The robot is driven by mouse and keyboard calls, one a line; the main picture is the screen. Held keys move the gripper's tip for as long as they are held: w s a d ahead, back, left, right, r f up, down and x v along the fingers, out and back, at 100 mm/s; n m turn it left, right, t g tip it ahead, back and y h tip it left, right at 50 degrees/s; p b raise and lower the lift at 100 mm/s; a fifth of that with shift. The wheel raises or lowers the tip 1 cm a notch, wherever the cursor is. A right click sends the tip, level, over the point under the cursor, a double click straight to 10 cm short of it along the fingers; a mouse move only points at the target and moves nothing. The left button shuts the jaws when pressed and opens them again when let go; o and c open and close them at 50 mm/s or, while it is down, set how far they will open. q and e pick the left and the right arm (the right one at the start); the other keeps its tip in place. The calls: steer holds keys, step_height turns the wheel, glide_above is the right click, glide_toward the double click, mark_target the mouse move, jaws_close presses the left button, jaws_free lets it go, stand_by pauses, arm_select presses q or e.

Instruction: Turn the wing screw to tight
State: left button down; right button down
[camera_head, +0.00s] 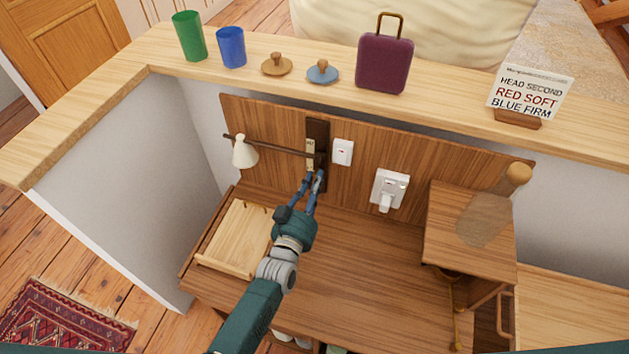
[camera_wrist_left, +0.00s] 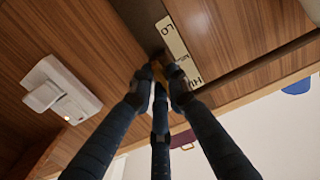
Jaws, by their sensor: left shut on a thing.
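My left gripper (camera_head: 314,182) reaches up to the foot of the dark upright rail (camera_head: 318,128) on the wooden back panel. In the left wrist view its fingertips (camera_wrist_left: 162,88) are closed around a small brass-coloured piece (camera_wrist_left: 157,70), which looks like the wing screw. Most of it is hidden between the fingers, and I cannot tell its angle. Beside it is a cream label (camera_wrist_left: 178,50) marked LO and HI, which also shows in the head view (camera_head: 310,154). A lamp arm (camera_head: 278,147) with a cream shade (camera_head: 245,153) runs left from the rail.
A wooden tray (camera_head: 234,238) lies left of my arm. A raised box (camera_head: 470,240) stands at right. The ledge behind holds cups, lids, a purple case and a sign (camera_head: 530,93).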

arm_select(q)
steer(key=shift+r, duration=0.2)
steer(key=c, duration=1.8)
jaws_free()
steer(key=shift+o, duration=0.4)
steer(key=shift+f, duration=0.1)
steer(key=v, duration=1.2)
